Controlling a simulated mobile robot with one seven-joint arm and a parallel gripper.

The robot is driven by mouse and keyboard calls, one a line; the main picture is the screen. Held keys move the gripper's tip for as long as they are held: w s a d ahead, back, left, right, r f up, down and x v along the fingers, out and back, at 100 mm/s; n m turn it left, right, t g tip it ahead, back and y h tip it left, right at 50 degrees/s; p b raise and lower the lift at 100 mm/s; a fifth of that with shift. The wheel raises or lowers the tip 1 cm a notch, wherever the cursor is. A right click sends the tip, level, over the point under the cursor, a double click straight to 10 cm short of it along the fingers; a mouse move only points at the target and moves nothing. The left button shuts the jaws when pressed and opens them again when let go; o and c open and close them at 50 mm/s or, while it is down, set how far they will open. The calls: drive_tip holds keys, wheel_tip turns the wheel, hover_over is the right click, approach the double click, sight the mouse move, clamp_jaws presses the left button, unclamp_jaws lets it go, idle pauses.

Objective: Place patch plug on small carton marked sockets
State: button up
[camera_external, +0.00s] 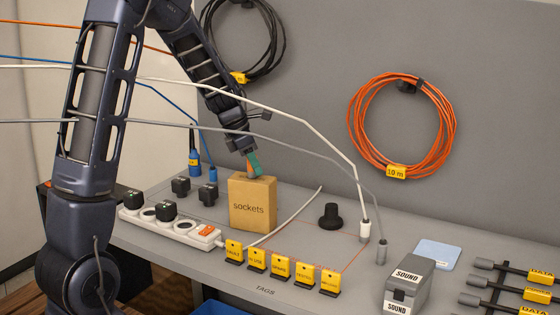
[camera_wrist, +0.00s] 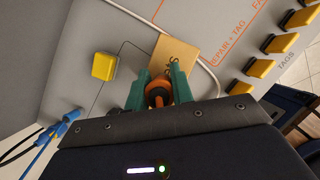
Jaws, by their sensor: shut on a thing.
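The small tan carton marked sockets (camera_external: 252,204) stands upright on the grey bench, and part of it shows in the wrist view (camera_wrist: 174,51). My gripper (camera_external: 253,163) points down at the carton's top, its green fingers at the upper face. In the wrist view, my gripper (camera_wrist: 157,88) is shut on an orange and black round plug (camera_wrist: 157,97), which I take to be the patch plug. The plug is mostly hidden in the external view. I cannot tell whether it touches the carton.
A white power strip (camera_external: 172,228) with black plugs lies left of the carton. Several yellow tags (camera_external: 281,268) stand in front. A black knob-like piece (camera_external: 330,216) and upright cable connectors (camera_external: 365,231) stand to the right. A grey SOUND box (camera_external: 408,285) is at front right.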

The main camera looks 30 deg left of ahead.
drive_tip(key=shift+f, duration=0.15)
drive_tip(key=o, duration=1)
drive_tip(key=v, duration=1.1)
drive_tip(key=s+d+r+m, duration=0.2)
drive_tip(key=s+r+m, duration=0.4)
drive_tip(key=s, duration=0.3)
drive_tip(key=s+m+y, duration=0.1)
drive_tip(key=s+m, duration=0.6)
drive_tip(key=s, duration=0.2)
drive_tip(key=s+d+r+m+t+y, duration=0.1)
drive_tip(key=s+m, duration=0.6)
drive_tip(key=s, duration=0.1)
drive_tip(key=s+d+m+y, duration=0.1)
drive_tip(key=s+m, duration=0.6)
drive_tip(key=s, duration=0.2)
drive_tip(key=shift+s+d+r, duration=0.15)
drive_tip(key=shift+s+d, duration=0.1)
drive_tip(key=shift+s, duration=0.05)
